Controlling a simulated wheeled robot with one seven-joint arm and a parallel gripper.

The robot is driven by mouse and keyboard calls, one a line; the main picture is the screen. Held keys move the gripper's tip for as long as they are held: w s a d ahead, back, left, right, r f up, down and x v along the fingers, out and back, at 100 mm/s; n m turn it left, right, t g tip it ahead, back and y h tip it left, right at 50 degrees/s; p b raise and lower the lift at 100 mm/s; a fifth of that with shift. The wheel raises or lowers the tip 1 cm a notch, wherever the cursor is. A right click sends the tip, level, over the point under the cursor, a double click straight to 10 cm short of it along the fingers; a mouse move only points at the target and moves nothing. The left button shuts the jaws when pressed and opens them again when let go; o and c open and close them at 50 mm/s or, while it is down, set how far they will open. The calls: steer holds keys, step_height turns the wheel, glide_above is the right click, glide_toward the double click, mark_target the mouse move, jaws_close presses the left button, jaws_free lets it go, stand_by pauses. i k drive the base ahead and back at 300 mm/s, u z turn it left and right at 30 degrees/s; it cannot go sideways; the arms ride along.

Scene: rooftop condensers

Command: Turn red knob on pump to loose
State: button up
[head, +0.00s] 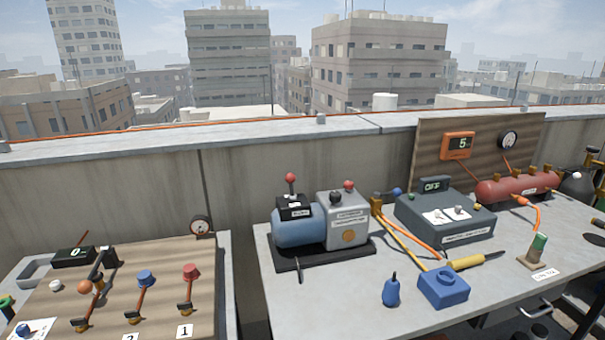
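The pump (299,232), with a blue cylinder motor and a grey housing on a black base, stands on the left part of the right-hand table. A red knob (348,185) sits on top of the grey housing, next to a dark round cap. A red ball on a short upright stem (290,178) rises from the black box on the motor. The labels on the pump are too small to read, and I cannot tell whether the knob is tight or loose. My gripper is not in view.
A grey box reading OFF (437,186) stands right of the pump, with yellow and orange hoses between. A blue bulb (391,291), blue block (444,287) and yellow tool (467,262) lie in front. A valve board (60,305) is at left. A parapet (228,165) runs behind.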

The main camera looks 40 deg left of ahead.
mark_target(349, 185)
steer(key=u, duration=0.7)
steer(key=i, duration=1)
steer(key=u, duration=0.75)
